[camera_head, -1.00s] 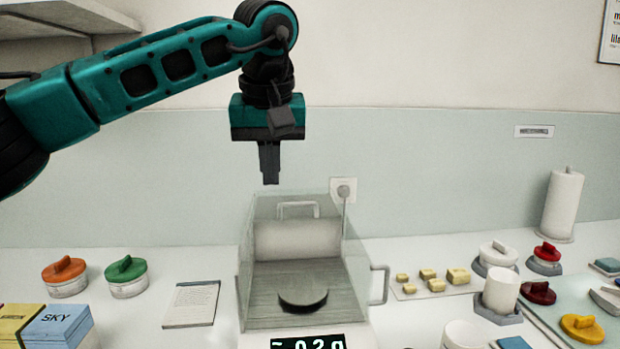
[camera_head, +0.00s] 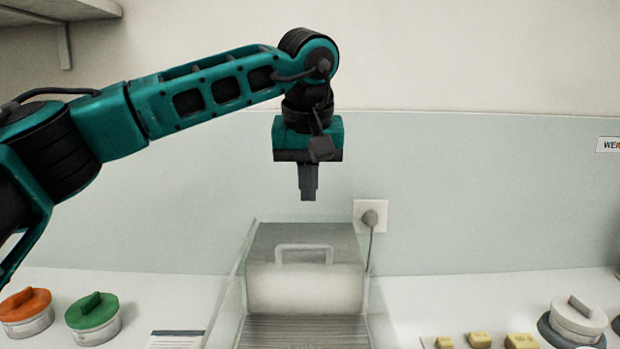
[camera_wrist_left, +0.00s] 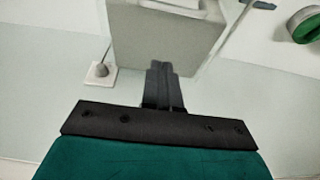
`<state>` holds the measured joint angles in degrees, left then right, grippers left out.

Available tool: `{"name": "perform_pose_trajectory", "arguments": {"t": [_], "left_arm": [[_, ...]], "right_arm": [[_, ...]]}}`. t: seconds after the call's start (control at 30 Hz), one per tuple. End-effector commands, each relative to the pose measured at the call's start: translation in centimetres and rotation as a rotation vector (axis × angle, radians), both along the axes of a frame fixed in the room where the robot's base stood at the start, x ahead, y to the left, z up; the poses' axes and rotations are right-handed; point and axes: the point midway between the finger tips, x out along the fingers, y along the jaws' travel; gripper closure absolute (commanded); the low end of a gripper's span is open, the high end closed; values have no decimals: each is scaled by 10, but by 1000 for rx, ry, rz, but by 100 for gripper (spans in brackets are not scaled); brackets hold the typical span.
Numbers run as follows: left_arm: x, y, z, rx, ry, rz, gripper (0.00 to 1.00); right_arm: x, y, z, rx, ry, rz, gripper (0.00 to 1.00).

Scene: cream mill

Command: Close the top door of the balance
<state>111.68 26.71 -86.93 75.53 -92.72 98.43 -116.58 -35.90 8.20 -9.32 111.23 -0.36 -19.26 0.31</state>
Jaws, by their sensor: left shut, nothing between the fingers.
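The balance (camera_head: 236,318) is a box with clear walls at the bottom middle of the head view; its lower part is cut off. A pale loop handle (camera_head: 304,247) shows at its rear, above a whitish block. The top door's clear pane is hard to make out, so I cannot tell its exact position. My left gripper (camera_head: 308,198) is shut and empty, pointing down above the rear of the balance, apart from it in the head view. In the left wrist view its fingers (camera_wrist_left: 161,68) lie in front of the grey balance body (camera_wrist_left: 160,38). My right gripper is not in view.
A wall socket with a plug and cord (camera_head: 370,218) is just right of the balance's rear. Orange-lidded (camera_head: 26,312) and green-lidded (camera_head: 93,318) jars stand left. Yellowish blocks (camera_head: 479,340) and a white-lidded jar (camera_head: 578,320) stand right. The wall is close behind.

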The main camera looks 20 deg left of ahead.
Motion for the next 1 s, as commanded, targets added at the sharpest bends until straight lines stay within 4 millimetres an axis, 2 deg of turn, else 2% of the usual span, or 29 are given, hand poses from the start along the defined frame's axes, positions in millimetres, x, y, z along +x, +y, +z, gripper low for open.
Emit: {"name": "perform_pose_trajectory", "arguments": {"t": [0.03, 0.27, 0.6, 1.0], "left_arm": [[4, 2, -14, 2, 5, 2, 100], [21, 7, -61, 2, 4, 2, 100], [-13, -3, -64, 1, 0, -1, 100], [-18, -5, -65, 1, 0, 1, 100]], "right_arm": [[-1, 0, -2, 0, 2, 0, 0], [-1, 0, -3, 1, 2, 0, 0], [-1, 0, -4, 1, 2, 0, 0], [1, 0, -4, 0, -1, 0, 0]]}}
